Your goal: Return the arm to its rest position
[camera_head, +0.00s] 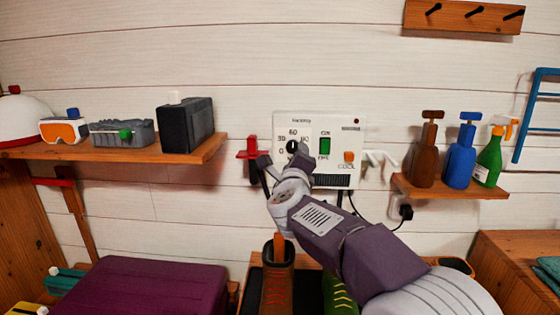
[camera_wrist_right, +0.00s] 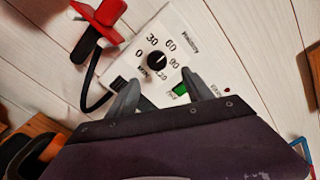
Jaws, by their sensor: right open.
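My right gripper (camera_head: 284,160) is in front of the white wall-mounted control box (camera_head: 342,125), its arm reaching up from the lower right. In the right wrist view its two fingers (camera_wrist_right: 160,80) are spread, with nothing between them. The black timer knob (camera_wrist_right: 157,60) lies just beyond the fingertips, and its white mark points up and right between 60 and 90. The knob (camera_head: 292,146) also shows in the head view, partly beside a finger. I cannot tell whether a finger touches the box. My left gripper is not in view.
A red holder (camera_head: 248,148) is beside the box on the left. The left shelf (camera_head: 120,150) carries goggles and a dark speaker-like block (camera_head: 185,125). The right shelf (camera_head: 450,189) carries several bottles. Boots (camera_head: 277,285) stand below my arm, beside a purple case (camera_head: 145,287).

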